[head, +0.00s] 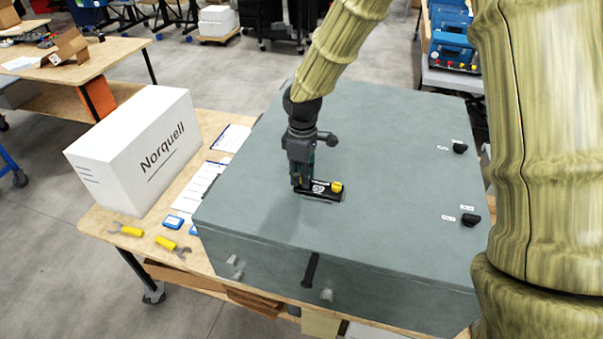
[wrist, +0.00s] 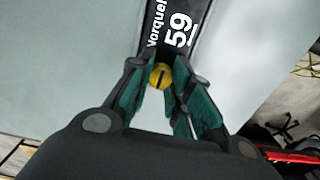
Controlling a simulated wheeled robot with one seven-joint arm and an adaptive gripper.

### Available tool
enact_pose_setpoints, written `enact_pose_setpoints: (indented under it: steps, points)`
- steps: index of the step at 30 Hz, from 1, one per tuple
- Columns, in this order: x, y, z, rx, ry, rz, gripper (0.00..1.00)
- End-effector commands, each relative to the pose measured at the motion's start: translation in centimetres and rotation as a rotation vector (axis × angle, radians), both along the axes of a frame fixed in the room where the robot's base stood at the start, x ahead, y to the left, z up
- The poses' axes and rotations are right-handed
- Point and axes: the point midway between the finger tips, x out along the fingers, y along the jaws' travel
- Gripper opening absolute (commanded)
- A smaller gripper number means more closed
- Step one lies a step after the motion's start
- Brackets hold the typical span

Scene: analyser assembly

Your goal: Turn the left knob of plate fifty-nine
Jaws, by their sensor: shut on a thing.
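The black plate fifty-nine (head: 320,195) lies on top of a grey cabinet (head: 385,215). Its right yellow knob (head: 337,187) shows free in the head view. My gripper (head: 301,187) points down at the plate's left end and hides the left knob there. In the wrist view the plate (wrist: 163,22) reads "59" sideways, and the yellow left knob (wrist: 160,76), with a dark line across it, sits between the green fingers of my gripper (wrist: 163,84). The fingers are shut on this knob.
Two black knobs (head: 460,148) (head: 470,219) with small labels stand on the cabinet's right side. A white Norquell box (head: 140,150), papers (head: 195,190) and yellow-handled tools (head: 172,245) lie on the table to the left. The cabinet top around the plate is clear.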

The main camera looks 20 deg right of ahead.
Motion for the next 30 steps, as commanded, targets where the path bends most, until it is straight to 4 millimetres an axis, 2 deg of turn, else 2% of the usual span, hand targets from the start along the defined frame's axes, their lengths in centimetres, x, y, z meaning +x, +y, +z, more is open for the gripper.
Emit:
enact_pose_setpoints:
  steps: [30]
  points:
    - [0.21,-0.08,0.13,-0.002,-0.005,0.964,0.0]
